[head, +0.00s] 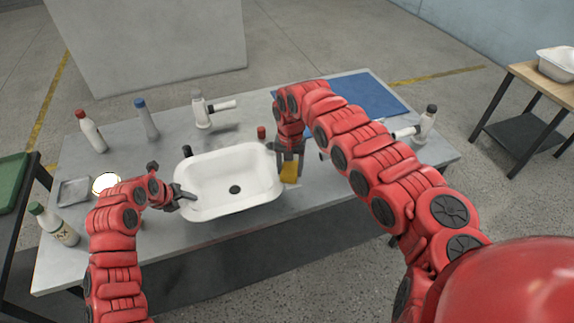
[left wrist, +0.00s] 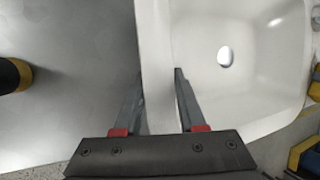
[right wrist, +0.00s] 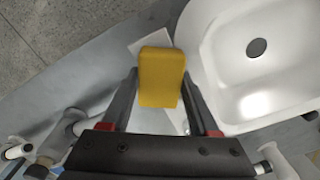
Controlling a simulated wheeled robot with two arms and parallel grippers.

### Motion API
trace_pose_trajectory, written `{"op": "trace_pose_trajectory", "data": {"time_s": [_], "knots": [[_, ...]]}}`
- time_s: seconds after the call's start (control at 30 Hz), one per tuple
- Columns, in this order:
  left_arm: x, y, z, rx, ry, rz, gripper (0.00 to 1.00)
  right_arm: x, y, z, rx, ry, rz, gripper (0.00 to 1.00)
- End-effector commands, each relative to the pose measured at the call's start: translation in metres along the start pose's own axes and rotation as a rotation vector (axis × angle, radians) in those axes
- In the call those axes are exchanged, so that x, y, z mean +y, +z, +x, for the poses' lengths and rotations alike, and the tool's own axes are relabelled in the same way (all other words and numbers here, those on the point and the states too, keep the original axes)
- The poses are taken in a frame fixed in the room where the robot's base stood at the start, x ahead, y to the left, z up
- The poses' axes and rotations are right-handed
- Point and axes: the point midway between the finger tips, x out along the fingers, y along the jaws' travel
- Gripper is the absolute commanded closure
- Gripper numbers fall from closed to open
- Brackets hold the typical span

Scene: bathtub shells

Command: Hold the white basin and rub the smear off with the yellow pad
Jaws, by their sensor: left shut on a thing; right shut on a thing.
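The white basin (head: 215,165) sits on the grey table with a dark drain hole in its floor. It also shows in the left wrist view (left wrist: 255,90) and the right wrist view (right wrist: 225,60). My left gripper (head: 182,194) is shut on the basin's left rim, with one finger on each side of the wall (left wrist: 155,60). My right gripper (head: 290,160) is shut on the yellow pad (head: 290,174), just right of the basin. The pad (right wrist: 161,80) is apart from the basin in the right wrist view. I cannot make out a smear on the visible basin surfaces.
Bottles with red (head: 92,132), blue (head: 147,120) and green (head: 53,225) caps stand on the left part of the grey table (head: 110,240). A white tool (head: 203,112) stands behind the basin. A blue mat (head: 370,95) lies at the back right. A side table (head: 545,85) holds another basin.

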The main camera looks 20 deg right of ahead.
Motion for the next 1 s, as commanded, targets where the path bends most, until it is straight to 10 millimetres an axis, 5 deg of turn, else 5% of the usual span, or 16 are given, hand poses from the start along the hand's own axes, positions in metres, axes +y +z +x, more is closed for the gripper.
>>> {"op": "trace_pose_trajectory", "data": {"time_s": [0.33, 0.73, 1.0], "knots": [[0.000, 0.000, 0.000, 0.000, 0.000, 0.000, 1.00, -0.030, 0.017, 0.000, 0.001, -0.001, -0.005, 0.83], [0.000, 0.000, 0.000, 0.000, 0.000, 0.000, 1.00, 0.003, -0.003, 0.001, 0.001, -0.001, 0.000, 0.83], [0.000, 0.000, 0.000, 0.000, 0.000, 0.001, 1.00, 0.002, -0.003, -0.031, 0.005, -0.001, -0.004, 0.83]]}}
